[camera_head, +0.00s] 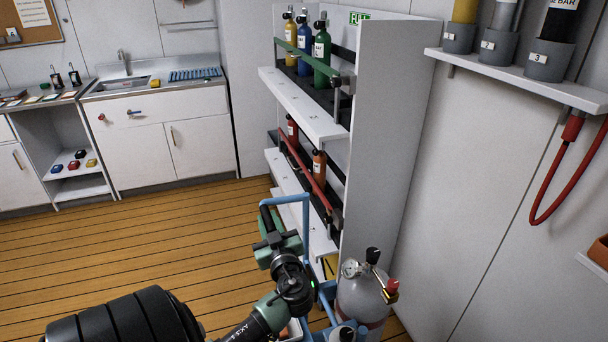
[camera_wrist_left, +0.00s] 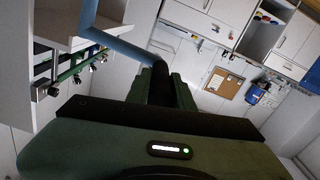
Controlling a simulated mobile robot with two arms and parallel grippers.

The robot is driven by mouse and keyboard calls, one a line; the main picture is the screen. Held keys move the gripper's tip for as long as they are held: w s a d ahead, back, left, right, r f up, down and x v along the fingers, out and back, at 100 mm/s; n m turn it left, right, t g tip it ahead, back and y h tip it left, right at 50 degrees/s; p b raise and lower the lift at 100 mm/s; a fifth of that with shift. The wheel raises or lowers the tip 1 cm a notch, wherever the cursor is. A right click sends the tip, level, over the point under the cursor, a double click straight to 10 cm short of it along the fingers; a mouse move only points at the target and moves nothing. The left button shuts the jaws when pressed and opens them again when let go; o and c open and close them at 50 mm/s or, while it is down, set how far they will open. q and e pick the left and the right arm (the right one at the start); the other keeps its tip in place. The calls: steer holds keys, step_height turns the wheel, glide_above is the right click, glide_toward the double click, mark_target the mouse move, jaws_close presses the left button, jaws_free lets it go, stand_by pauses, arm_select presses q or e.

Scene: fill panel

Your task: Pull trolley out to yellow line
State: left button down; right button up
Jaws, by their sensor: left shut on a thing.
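The trolley's blue tube frame (camera_head: 306,222) stands at the lower middle of the head view, by the end of the white shelf unit. My left gripper (camera_head: 268,236) is shut on the trolley's handle, around its black grip. In the left wrist view the blue handle tube (camera_wrist_left: 122,46) runs down to the black grip (camera_wrist_left: 160,84) between my left gripper's fingers (camera_wrist_left: 161,94). A grey cylinder (camera_head: 361,303) with a gauge stands upright at the trolley. A small yellow patch (camera_head: 331,266) shows behind the frame; I cannot tell if it is the yellow line. My right gripper is out of view.
The white shelf unit (camera_head: 386,130) holds several coloured cylinders behind a green bar (camera_head: 309,62) and a red bar (camera_head: 303,172). A wall shelf (camera_head: 520,78) and a red hose (camera_head: 569,178) are at the right. The wooden floor (camera_head: 130,250) at the left is clear.

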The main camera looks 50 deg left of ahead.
arm_select(q)
steer(key=s+a+b, duration=0.2)
steer(key=s+a, duration=0.1)
steer(key=s, duration=0.6)
steer(key=s+a+b, duration=0.2)
steer(key=s+a, duration=0.2)
steer(key=s, duration=0.5)
steer(key=shift+s+a, duration=0.2)
steer(key=shift+a, duration=0.05)
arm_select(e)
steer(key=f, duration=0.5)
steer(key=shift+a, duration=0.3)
arm_select(q)
steer(key=shift+f, duration=0.1)
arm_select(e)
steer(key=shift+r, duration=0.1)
arm_select(q)
steer(key=c, duration=1.2)
jaws_free()
steer(key=shift+c, duration=0.2)
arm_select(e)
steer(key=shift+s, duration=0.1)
